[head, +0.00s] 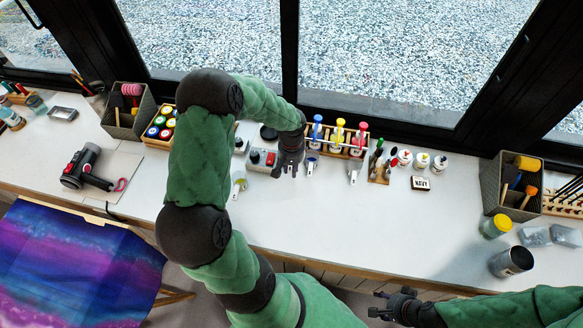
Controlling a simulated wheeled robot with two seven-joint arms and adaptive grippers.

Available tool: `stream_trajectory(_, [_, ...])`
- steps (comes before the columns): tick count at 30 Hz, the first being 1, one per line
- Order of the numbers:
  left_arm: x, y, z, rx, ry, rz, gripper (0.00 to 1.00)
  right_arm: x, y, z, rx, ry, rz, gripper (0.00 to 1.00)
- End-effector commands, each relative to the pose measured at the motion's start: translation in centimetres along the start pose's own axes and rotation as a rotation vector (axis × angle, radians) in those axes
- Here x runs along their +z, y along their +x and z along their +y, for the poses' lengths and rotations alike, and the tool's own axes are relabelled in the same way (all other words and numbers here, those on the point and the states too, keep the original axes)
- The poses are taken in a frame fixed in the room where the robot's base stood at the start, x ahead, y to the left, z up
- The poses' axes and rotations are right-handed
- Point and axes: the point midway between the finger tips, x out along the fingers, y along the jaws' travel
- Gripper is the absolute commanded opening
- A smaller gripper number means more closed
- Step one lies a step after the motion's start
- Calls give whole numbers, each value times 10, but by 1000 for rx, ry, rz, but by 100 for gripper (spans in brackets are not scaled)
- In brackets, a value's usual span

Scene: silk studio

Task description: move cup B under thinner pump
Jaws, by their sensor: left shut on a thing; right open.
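The pump rack (350,149) stands at the back of the white table, with blue, yellow and red pump heads. I cannot read which pump is for thinner. One small cup (311,160) stands in front of the blue pump. No cup letter is readable. My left gripper (286,173) points down just left of the cup by the blue pump. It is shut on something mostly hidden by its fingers. My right gripper (378,304) is open and empty at the front edge.
A grey box with a red knob (262,158) sits beside my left gripper. A dark can (511,262) and yellow-lidded jar (496,227) are at far right. The front middle of the table is clear.

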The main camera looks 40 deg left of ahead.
Motion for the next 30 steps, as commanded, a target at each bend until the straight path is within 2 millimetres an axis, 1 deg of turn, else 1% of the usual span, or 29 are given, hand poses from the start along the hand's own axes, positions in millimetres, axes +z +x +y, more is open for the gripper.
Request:
stream_trajectory(12, [0, 8, 0, 0, 0, 0, 0, 0, 7, 2, 0, 0, 0, 50])
stream_trajectory(13, [0, 8, 0, 0, 0, 0, 28, 0, 6, 2, 0, 0, 0, 50])
stream_trajectory(14, [0, 7, 0, 0, 0, 0, 37, 0, 6, 2, 0, 0, 0, 50])
stream_trajectory(15, [0, 7, 0, 0, 0, 0, 48, 0, 6, 2, 0, 0, 0, 50])
stream_trajectory(16, [0, 7, 0, 0, 0, 0, 50, 0, 6, 2, 0, 0, 0, 50])
stream_trajectory(26, [0, 6, 0, 0, 0, 0, 50, 0, 6, 2, 0, 0, 0, 50])
stream_trajectory(30, [-1, -5, 0, 0, 0, 3, 50, 0, 6, 2, 0, 0, 0, 50])
